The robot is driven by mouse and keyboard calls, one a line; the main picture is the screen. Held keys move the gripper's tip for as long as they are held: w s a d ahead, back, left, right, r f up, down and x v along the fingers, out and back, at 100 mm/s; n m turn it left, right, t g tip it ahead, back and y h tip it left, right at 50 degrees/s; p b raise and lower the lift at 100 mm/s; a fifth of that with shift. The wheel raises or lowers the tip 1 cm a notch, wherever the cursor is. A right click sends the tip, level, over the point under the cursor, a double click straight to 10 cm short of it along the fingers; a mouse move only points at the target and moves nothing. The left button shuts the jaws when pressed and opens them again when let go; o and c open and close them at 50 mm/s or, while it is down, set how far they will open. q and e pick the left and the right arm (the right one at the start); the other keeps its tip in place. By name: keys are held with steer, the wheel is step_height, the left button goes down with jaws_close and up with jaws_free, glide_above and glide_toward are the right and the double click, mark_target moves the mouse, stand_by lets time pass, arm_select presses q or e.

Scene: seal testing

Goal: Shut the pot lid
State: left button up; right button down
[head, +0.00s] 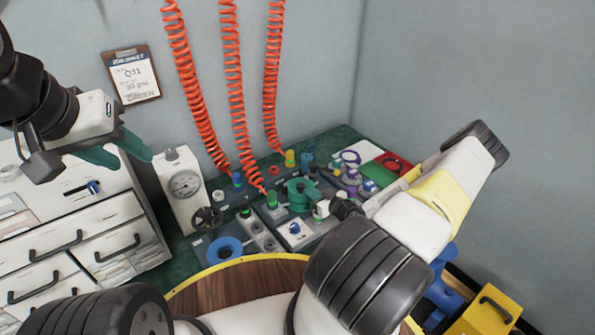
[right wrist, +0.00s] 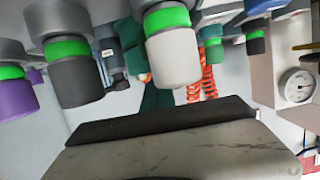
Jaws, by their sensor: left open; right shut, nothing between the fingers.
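I cannot clearly pick out the pot or its lid. A teal-green rounded shape (head: 299,192) stands among the bench fittings in the head view; it may be part of the pot or of my fingers. My right gripper (head: 316,206) is right beside it, shut and empty, its fingers hard to make out. In the right wrist view, several caps with green rings (right wrist: 172,47) are close above, and a pale slab with a dark edge (right wrist: 180,148) fills the bottom. My left gripper (head: 118,151) is open and empty, held up at the left, away from the fittings.
A pressure gauge box (head: 184,187) stands left of the fittings; a gauge (right wrist: 298,86) also shows in the right wrist view. Orange coiled hoses (head: 233,85) hang down to the bench. White drawers (head: 85,240) are at the left and a yellow drawer (head: 485,318) at lower right.

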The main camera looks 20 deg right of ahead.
steer(key=shift+w+a, duration=0.1)
stand_by(0.5)
steer(key=v, duration=0.8)
step_height(320, 180, up, 12)
steer(key=w+d+n+g+h, duration=0.2)
steer(key=w+g+h, duration=0.1)
steer(key=g, duration=0.3)
steer(key=s+a+r+m+g+h, duration=0.1)
steer(key=s+a+r+m+h, duration=0.15)
steer(key=r, duration=1.35)
steer(key=s+a+r+m+y, duration=0.1)
steer(key=s+a+r, duration=0.6)
steer(key=s, duration=0.3)
steer(key=s+a+r+m+y, duration=0.1)
steer(key=s+a+r+m, duration=0.1)
steer(key=s+a+r, duration=0.5)
steer(key=s, duration=0.3)
steer(key=shift+a+y, duration=0.35)
steer(key=shift+a, duration=0.05)
steer(key=shift+r, duration=0.15)
